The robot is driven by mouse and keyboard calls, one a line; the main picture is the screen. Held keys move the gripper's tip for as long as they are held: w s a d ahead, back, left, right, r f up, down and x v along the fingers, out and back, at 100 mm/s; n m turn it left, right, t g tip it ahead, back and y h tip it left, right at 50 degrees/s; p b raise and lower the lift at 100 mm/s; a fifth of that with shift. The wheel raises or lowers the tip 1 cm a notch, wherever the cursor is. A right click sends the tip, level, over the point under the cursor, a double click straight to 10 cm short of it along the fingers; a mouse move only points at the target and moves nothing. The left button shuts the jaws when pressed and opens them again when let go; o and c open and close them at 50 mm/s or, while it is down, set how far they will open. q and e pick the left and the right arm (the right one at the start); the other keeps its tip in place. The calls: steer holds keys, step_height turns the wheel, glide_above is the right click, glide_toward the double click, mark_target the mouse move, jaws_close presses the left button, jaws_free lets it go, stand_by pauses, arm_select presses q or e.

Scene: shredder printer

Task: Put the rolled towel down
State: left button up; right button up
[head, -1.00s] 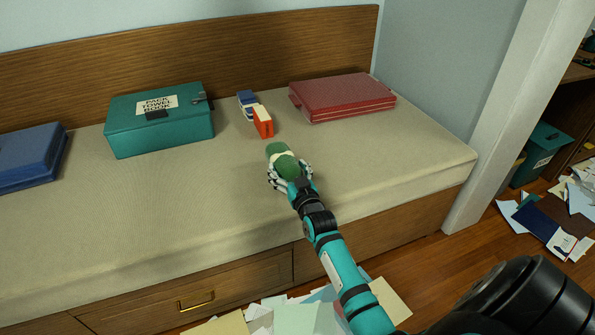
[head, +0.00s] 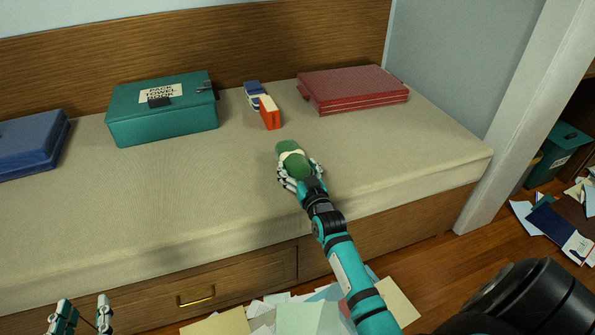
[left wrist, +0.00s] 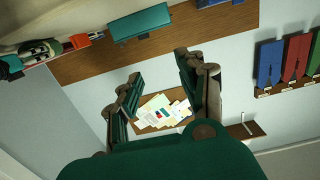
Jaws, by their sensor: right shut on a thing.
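The rolled towel (head: 291,159) is green with a pale band. My right gripper (head: 293,168) is shut on it over the beige bed top (head: 180,200), in front of the small books. I cannot tell whether the towel touches the mattress. It also shows at the upper left of the left wrist view (left wrist: 40,48). My left gripper (head: 82,314) is at the lower left of the head view, its fingers apart and empty. In the left wrist view its two fingers (left wrist: 160,85) stand wide apart with nothing between them.
A teal labelled box (head: 185,121), an orange book (head: 270,113), a blue book (head: 252,93), a red case (head: 355,90) and a blue case (head: 30,147) lie on the bed. Papers (head: 300,315) litter the floor. The bed's front left is clear.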

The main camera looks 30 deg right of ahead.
arm_select(q)
steer(key=shift+d+r+t, duration=0.1)
steer(key=shift+r+t, duration=0.2)
steer(key=shift+r, duration=0.15)
steer(key=shift+w+r, duration=0.1)
arm_select(e)
steer(key=shift+f, duration=0.15)
steer(key=o, duration=1.3)
steer(key=shift+c, duration=0.2)
